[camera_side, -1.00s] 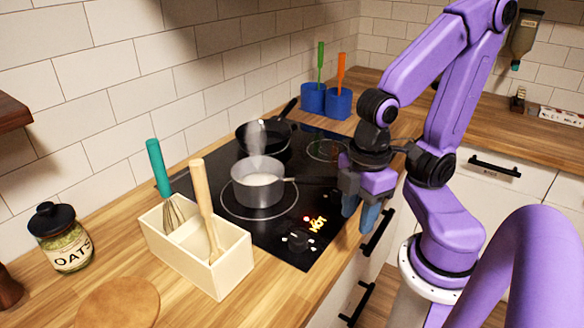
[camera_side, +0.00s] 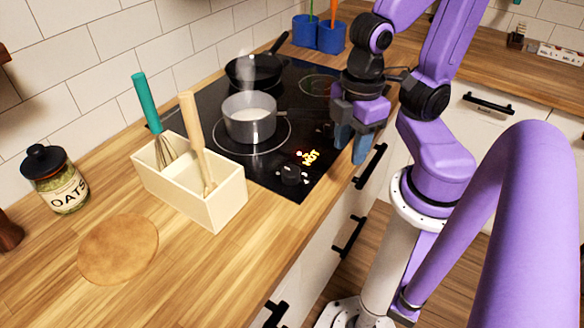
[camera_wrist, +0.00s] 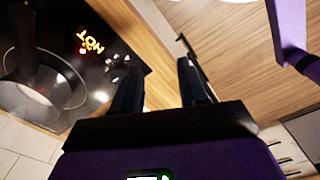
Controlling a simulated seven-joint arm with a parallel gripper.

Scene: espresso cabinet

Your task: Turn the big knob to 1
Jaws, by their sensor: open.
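The big knob (camera_side: 291,173) is a dark round knob at the front corner of the black glass cooktop (camera_side: 262,178), with small white marks around it. I cannot read its setting. An orange "HOT" light (camera_side: 311,158) glows beside it, and also shows in the wrist view (camera_wrist: 89,42). My gripper (camera_side: 351,150) is open and empty, fingers pointing down, at the cooktop's front right edge. It is apart from the knob, to its right and farther along the counter.
A steaming grey saucepan (camera_side: 249,124) and a black frying pan (camera_side: 254,72) stand on the cooktop. A cream utensil box (camera_side: 220,203) with a whisk (camera_side: 164,150) stands left of the knob. Drawer handles (camera_side: 370,166) stick out below the counter edge.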

